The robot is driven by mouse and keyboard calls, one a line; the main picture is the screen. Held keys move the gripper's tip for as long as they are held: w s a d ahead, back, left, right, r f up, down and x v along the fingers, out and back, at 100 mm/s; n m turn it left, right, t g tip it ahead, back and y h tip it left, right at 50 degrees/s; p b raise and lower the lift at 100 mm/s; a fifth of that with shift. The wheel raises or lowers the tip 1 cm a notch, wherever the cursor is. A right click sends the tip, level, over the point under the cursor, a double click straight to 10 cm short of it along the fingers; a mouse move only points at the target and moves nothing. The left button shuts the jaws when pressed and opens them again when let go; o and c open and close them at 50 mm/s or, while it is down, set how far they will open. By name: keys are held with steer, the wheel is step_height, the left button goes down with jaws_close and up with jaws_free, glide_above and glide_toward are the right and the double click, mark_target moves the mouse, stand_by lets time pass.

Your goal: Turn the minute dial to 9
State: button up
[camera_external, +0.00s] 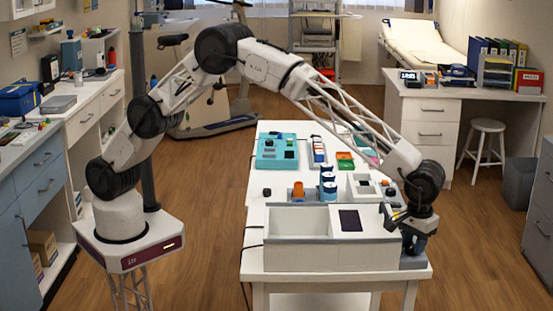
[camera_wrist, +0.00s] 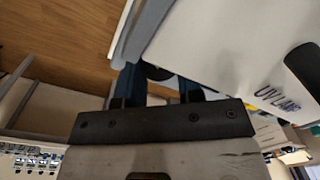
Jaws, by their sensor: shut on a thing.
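My gripper (camera_external: 417,240) is at the right end of a white box (camera_external: 325,258), low and close to its side. In the wrist view, its two dark fingers (camera_wrist: 158,82) reach to a dark round knob (camera_wrist: 157,72) and are shut on it. This seems to be the minute dial. Only a small part of it shows, and no numbers or pointer can be read. The external view hides the dial behind my gripper. The box's white face in the wrist view (camera_wrist: 225,45) bears the words "UV LAMP", with another black knob (camera_wrist: 304,66) near the right edge.
The box has an open compartment (camera_external: 300,222) and a dark panel (camera_external: 350,220) on top. Open floor lies right of the table.

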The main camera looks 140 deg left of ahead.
steer(key=m, duration=0.6)
steer(key=shift+w+m, duration=0.1)
steer(key=shift+m, duration=0.3)
stand_by(0.3)
steer(key=o, duration=0.6)
steer(key=shift+o, duration=0.2)
steer(key=shift+w+d+r, duration=0.1)
steer(key=shift+r, duration=1.85)
steer(key=shift+w+d+r, duration=0.1)
steer(key=shift+r, duration=1.85)
steer(key=shift+o, duration=0.4)
